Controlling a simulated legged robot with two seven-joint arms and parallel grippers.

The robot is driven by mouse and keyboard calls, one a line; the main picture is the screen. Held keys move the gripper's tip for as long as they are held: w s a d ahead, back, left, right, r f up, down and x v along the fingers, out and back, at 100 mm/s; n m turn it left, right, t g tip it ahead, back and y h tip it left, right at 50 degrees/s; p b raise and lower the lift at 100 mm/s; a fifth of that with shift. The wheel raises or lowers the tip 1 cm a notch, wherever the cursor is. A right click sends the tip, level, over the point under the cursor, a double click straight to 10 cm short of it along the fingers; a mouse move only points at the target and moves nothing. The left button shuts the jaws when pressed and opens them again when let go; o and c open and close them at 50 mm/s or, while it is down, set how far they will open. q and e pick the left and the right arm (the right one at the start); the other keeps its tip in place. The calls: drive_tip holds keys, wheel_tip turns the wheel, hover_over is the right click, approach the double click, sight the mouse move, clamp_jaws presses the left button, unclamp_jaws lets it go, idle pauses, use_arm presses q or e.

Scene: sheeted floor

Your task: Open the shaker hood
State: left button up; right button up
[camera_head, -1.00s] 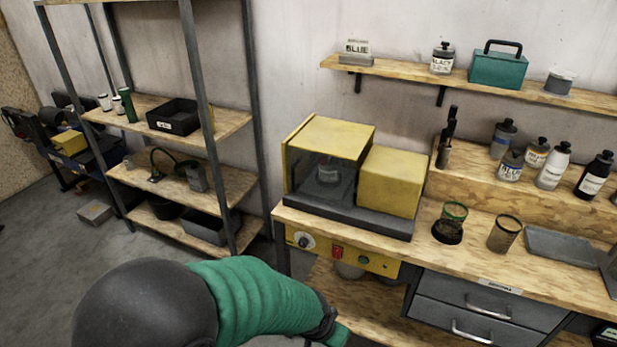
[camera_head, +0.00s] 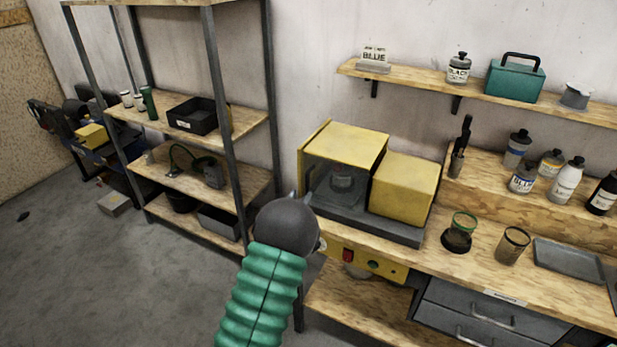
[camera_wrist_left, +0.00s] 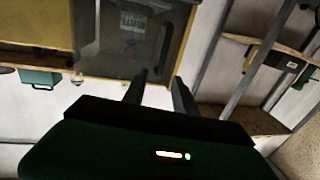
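The shaker (camera_head: 395,225) stands on the wooden bench, with a yellow box at its right. Its yellow hood (camera_head: 346,141) has a clear front panel and is down over a bottle (camera_head: 342,178). The hood (camera_wrist_left: 188,45) and the bottle (camera_wrist_left: 131,22) show upside down in the left wrist view. My left gripper (camera_head: 300,196) is just left of and in front of the hood, mostly hidden behind my dark wrist. In the left wrist view its two fingers (camera_wrist_left: 160,80) are apart with nothing between them, near the hood's edge. My right gripper is out of view.
A metal shelf rack (camera_head: 222,110) with a black bin (camera_head: 192,116) stands left of the bench. Cups (camera_head: 513,245), a grey tray (camera_head: 568,260) and several bottles (camera_head: 565,183) are to the right of the shaker. The floor at left is mostly clear.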

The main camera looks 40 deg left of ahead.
sight(307, 181)
use_arm(q)
drive_tip(key=x, duration=0.6)
drive_tip(key=p+x, duration=0.1)
drive_tip(key=x, duration=0.2)
drive_tip(key=shift+a+f, duration=0.1)
drive_tip(key=shift+a, duration=0.25)
drive_tip(key=shift+w, duration=0.4)
clamp_jaws()
idle(0.4)
